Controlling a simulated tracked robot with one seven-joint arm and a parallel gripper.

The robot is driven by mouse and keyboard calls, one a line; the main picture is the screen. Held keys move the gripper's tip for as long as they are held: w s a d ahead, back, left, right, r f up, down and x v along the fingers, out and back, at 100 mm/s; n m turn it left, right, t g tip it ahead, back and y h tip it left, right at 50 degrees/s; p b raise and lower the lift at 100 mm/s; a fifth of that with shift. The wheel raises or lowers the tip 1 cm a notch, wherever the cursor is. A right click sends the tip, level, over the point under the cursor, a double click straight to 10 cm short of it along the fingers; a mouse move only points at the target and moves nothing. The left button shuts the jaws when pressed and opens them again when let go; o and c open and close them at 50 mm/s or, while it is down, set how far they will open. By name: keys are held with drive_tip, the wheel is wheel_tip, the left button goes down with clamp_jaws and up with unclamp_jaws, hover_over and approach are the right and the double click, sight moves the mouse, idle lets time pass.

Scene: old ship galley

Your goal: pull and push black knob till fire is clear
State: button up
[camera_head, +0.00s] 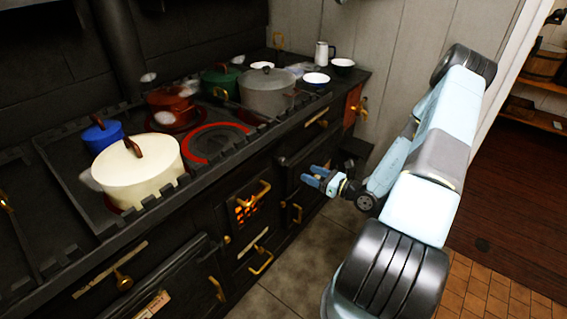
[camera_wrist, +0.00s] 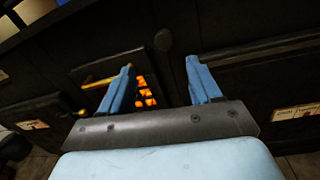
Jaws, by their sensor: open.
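A round black knob (camera_wrist: 163,40) shows faintly on the dark stove front in the wrist view, beyond and between my fingertips. I cannot pick it out in the head view. The fire glows orange behind a small grated door (camera_head: 246,210) in the stove front; the glow also shows in the wrist view (camera_wrist: 146,92), partly behind my left finger. My gripper (camera_head: 310,174) is open and empty, in front of the stove and to the right of the fire door in the head view. In the wrist view my gripper (camera_wrist: 160,66) points at the stove front, apart from the knob.
The black stove carries a cream pot (camera_head: 137,172), a blue pot (camera_head: 102,135), a red pot (camera_head: 170,102), a green pot (camera_head: 220,80) and a grey pot (camera_head: 267,92). Brass handles (camera_head: 261,262) stick out from its front. The tiled floor (camera_head: 310,250) before it is clear.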

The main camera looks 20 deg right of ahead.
sight(285, 163)
drive_tip(key=shift+m, duration=0.4)
drive_tip(key=x, duration=1.3)
drive_tip(key=shift+w+d+f, duration=0.1)
drive_tip(key=shift+w+f, duration=0.3)
drive_tip(key=shift+w, duration=0.05)
drive_tip(key=shift+c, duration=0.2)
drive_tip(key=shift+h, duration=0.3)
clamp_jaws()
